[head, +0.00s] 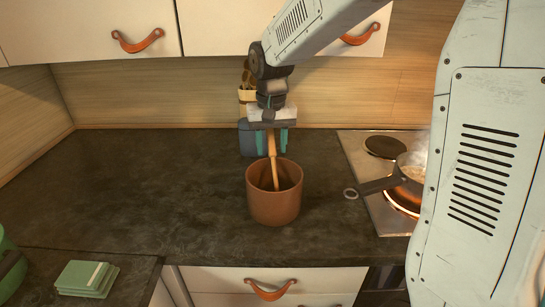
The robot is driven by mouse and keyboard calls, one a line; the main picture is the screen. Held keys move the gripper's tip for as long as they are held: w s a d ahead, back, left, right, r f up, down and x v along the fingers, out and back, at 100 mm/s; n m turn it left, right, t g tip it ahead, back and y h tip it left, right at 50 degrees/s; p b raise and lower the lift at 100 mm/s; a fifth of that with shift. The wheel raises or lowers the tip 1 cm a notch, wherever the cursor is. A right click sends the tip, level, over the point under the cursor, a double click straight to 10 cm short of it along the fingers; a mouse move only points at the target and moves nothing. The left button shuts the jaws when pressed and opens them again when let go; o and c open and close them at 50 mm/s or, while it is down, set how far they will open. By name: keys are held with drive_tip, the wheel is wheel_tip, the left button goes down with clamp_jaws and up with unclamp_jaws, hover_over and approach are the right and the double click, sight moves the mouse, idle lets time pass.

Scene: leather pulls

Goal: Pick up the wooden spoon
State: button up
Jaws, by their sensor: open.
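The wooden spoon (273,168) stands nearly upright, slightly tilted, in a round terracotta-brown pot (274,207) on the dark countertop. Its lower end is inside the pot, and its top is hidden at my gripper. My gripper (271,147) points down above the pot's back part. Its two teal fingers are apart, one on each side of the spoon's upper part in the picture. I cannot tell whether either finger touches the spoon.
A steaming copper-coloured pan (410,176) sits on the lit stove (365,203) to the right, its handle pointing toward the pot. A utensil holder (246,96) and a blue-grey object (247,140) are behind my gripper. The counter (150,180) left of the pot is clear.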

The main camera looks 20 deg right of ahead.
drive_tip(key=shift+f, duration=0.25)
clamp_jaws()
drive_tip(key=shift+r, duration=0.1)
wheel_tip(320, 180, up, 10)
drive_tip(key=shift+f, duration=0.1)
